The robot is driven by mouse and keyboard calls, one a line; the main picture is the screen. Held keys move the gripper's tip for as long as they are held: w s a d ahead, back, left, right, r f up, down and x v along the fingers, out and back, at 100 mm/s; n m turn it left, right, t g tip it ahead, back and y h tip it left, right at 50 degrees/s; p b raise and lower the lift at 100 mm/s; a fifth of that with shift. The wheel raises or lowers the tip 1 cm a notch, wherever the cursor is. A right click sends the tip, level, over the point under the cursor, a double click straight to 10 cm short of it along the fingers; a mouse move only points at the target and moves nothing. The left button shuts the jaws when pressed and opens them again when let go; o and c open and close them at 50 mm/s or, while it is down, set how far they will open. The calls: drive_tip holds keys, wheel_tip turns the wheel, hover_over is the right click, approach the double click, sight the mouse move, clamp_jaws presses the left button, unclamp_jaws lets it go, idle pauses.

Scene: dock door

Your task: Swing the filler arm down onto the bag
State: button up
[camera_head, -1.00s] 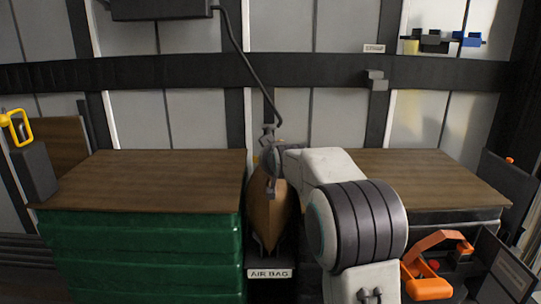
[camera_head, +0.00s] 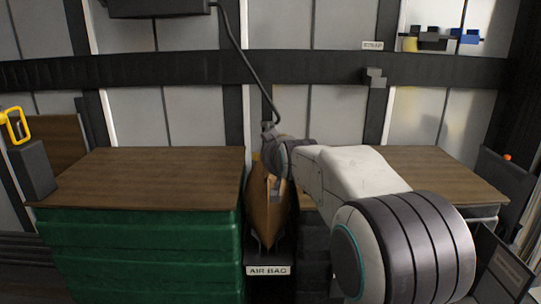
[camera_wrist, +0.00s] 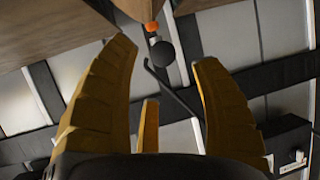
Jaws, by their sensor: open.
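The brown air bag (camera_head: 266,222) stands in the gap between two loads, above an "AIR BAG" label (camera_head: 268,270). A black hose (camera_head: 246,62) runs from a dark box at the top down to near my gripper. In the wrist view, my gripper (camera_wrist: 165,52) is open, its yellow fingers spread wide. A dark round knob (camera_wrist: 163,53) shows between the fingertips, with no clear contact. An orange fitting (camera_wrist: 152,27) at the bag's tip (camera_wrist: 138,8) is just beyond it. The filler arm's shape is mostly hidden by my arm in the head view.
A wood-topped green load (camera_head: 140,235) stands left of the bag, another wood-topped load (camera_head: 440,168) right. A yellow handle (camera_head: 15,125) is at far left. A dark strap (camera_head: 170,70) crosses the back wall, with a small grey block (camera_head: 375,77) on it.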

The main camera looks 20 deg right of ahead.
drive_tip(key=shift+v, duration=1.95)
drive_tip(key=shift+a, duration=0.1)
drive_tip(key=s+a+r+n+g+y+p, duration=0.1)
drive_tip(key=s+a+r+g+p, duration=0.2)
drive_tip(key=s+r+p, duration=0.3)
drive_tip(key=s+a+r+n+g+y+p, duration=0.1)
drive_tip(key=s+a+r+g+p, duration=0.2)
drive_tip(key=s+p, duration=1.3)
drive_tip(key=s+a+r+g+p, duration=0.3)
drive_tip(key=s+a+r+p, duration=0.2)
drive_tip(key=s+r+p, duration=0.5)
drive_tip(key=shift+s+n+g+y+p, duration=0.4)
drive_tip(key=shift+p, duration=2.8)
